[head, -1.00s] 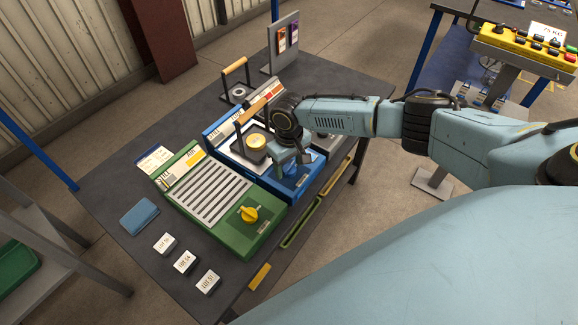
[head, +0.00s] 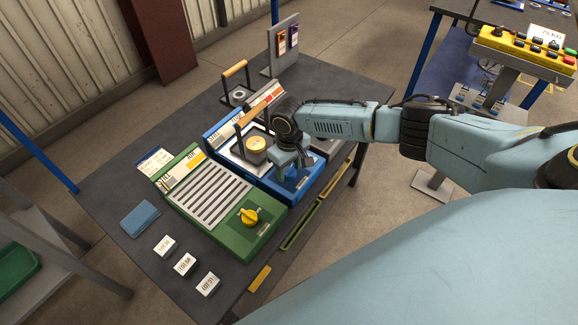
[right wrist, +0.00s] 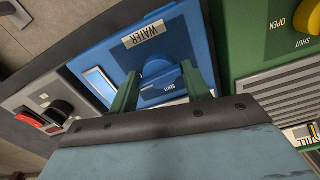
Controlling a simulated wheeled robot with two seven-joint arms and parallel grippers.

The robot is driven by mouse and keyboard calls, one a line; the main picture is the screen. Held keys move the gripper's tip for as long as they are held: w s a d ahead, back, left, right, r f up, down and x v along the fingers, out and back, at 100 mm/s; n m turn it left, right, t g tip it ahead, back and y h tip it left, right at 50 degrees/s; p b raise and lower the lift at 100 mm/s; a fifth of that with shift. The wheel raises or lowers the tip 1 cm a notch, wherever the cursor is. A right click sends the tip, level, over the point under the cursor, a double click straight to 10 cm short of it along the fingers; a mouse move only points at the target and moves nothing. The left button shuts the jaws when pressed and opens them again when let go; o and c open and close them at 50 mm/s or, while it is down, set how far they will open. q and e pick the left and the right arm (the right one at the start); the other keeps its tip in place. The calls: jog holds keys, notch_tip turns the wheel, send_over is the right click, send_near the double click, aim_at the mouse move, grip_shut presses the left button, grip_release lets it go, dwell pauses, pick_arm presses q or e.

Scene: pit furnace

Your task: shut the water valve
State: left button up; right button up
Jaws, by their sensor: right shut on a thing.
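The water valve is a blue knob (right wrist: 160,76) on a blue panel (right wrist: 110,52) with a WATER label, seen in the right wrist view. The word SHUT is printed beside the knob; which way the knob points is hard to tell. My right gripper (right wrist: 158,88) has its two green fingers on either side of the knob and is shut on it. In the head view my right gripper (head: 292,168) is over the front of the blue unit (head: 238,168), hiding most of the knob. My left gripper is not in view.
A green unit (head: 208,196) with a yellow knob (head: 249,216) stands beside the blue one. A pan with an upright handle (head: 255,146) sits on the blue unit. White lot blocks (head: 185,262) and a blue pad (head: 140,217) lie on the dark bench (head: 130,255).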

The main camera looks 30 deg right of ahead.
aim_at(288, 169)
jog(key=n+p, duration=0.1)
jog(key=n, duration=0.3)
jog(key=shift+a+r+p, duration=0.1)
jog(key=shift+p, duration=0.2)
jog(key=n, duration=0.5)
jog(key=shift+p, duration=0.4)
jog(key=n, duration=0.4)
jog(key=shift+n, duration=2)
jog(key=o, duration=0.7)
jog(key=shift+s, duration=0.1)
notch_tip(288, 169, up, 13)
jog(key=p, duration=0.2)
jog(key=shift+r, duration=0.15)
